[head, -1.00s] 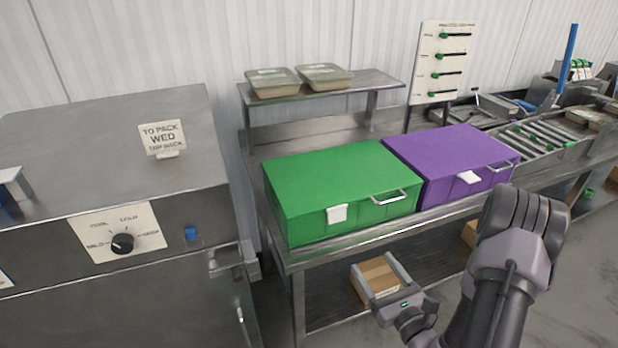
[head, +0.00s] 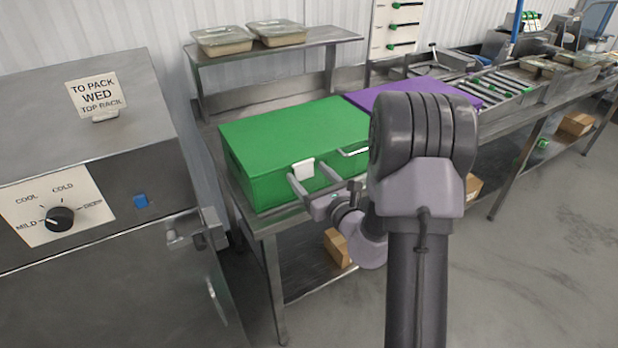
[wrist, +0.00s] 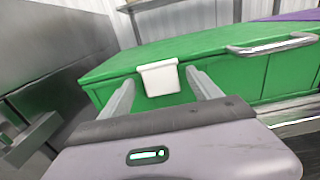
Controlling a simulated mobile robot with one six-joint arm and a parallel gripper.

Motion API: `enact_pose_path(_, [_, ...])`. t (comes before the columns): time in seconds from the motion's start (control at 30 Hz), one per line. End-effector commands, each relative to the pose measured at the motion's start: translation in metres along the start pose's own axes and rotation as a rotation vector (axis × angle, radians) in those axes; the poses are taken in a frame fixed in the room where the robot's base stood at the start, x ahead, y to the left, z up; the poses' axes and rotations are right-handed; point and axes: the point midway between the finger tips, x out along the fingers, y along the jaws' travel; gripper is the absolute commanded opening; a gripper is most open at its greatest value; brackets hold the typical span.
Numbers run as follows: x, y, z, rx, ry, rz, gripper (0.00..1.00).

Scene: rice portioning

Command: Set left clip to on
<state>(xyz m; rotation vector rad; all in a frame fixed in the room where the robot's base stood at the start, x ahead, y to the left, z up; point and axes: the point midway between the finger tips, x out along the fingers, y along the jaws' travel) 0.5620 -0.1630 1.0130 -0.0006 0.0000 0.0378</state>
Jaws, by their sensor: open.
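A white clip (head: 303,168) sits at the upper front edge of the green box (head: 290,138). In the wrist view the clip (wrist: 160,77) shows as a white flap over the front of the green box (wrist: 220,45). My gripper (head: 309,172) is open in front of the box, with one finger on either side of the clip's line. In the wrist view the fingertips of my gripper (wrist: 160,80) flank the clip with gaps on both sides. I cannot tell whether they touch the box. The purple box (head: 372,98) is partly behind my arm, and its own clip is hidden.
The green box has a metal handle (head: 355,151) right of the clip. A steel cabinet (head: 110,180) with a dial (head: 60,218) stands at left. A shelf (head: 320,40) with two trays is behind. Open floor (head: 530,270) lies at right.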

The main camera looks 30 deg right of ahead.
Motion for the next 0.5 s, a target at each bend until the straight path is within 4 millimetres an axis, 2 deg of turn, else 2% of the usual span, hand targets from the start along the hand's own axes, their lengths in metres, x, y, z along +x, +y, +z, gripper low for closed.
enact_pose_path(0.3, [0.0041,0.0,-0.0002,0.001,0.0,0.0,0.73])
enact_pose_path(0.37, [0.004,0.0,-0.0002,0.001,0.0,0.0,0.63])
enact_pose_path(0.5, [0.0038,0.0,-0.0004,0.001,0.0,0.0,0.35])
